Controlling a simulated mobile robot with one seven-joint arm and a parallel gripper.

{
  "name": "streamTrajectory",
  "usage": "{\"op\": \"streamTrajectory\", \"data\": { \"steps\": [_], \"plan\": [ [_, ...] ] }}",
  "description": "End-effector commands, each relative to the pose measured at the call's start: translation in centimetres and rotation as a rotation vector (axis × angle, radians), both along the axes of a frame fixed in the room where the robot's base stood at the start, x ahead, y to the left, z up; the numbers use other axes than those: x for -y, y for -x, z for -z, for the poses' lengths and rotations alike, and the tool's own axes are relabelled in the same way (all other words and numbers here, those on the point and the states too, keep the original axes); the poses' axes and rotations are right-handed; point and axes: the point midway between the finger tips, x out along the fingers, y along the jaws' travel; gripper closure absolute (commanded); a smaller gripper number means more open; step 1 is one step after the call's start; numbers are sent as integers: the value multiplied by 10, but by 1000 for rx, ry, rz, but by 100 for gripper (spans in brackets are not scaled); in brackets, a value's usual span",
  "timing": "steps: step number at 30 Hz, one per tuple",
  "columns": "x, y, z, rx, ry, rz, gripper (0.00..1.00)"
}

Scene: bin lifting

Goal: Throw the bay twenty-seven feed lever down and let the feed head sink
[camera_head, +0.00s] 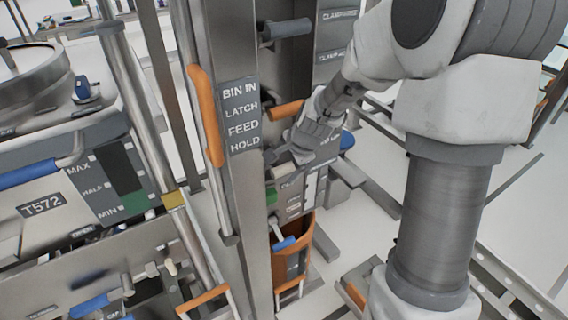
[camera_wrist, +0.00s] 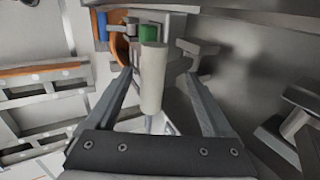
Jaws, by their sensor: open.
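A sign plate (camera_head: 241,116) on the upright column reads BIN IN, LATCH, FEED, HOLD. My gripper (camera_head: 289,149) is just right of the column, below an orange grip (camera_head: 286,110), pointing down and left. In the wrist view my gripper (camera_wrist: 159,72) is open, with a pale cylindrical lever handle (camera_wrist: 152,80) showing between its fingers. Gaps show on both sides of the handle; I cannot tell how deep it sits between them. A green block (camera_wrist: 148,33) shows beyond it. No bay number is readable, and I cannot make out the feed head for certain.
A tall orange handle (camera_head: 205,115) runs along the column's left side. A blue-ended lever (camera_head: 283,243) and an orange bin (camera_head: 297,262) are below my gripper. Another T-shaped handle (camera_wrist: 296,122) is at right in the wrist view.

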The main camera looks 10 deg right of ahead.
Motion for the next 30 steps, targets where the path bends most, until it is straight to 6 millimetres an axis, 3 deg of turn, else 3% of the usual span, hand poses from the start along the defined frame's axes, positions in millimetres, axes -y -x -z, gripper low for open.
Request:
{"op": "streamTrajectory", "data": {
  "steps": [12,26,30],
  "plan": [
    [-1,-3,6,0,0,1,14],
    [-1,-3,6,-1,0,1,97],
    [-1,-3,7,-1,0,1,100]
  ]
}}
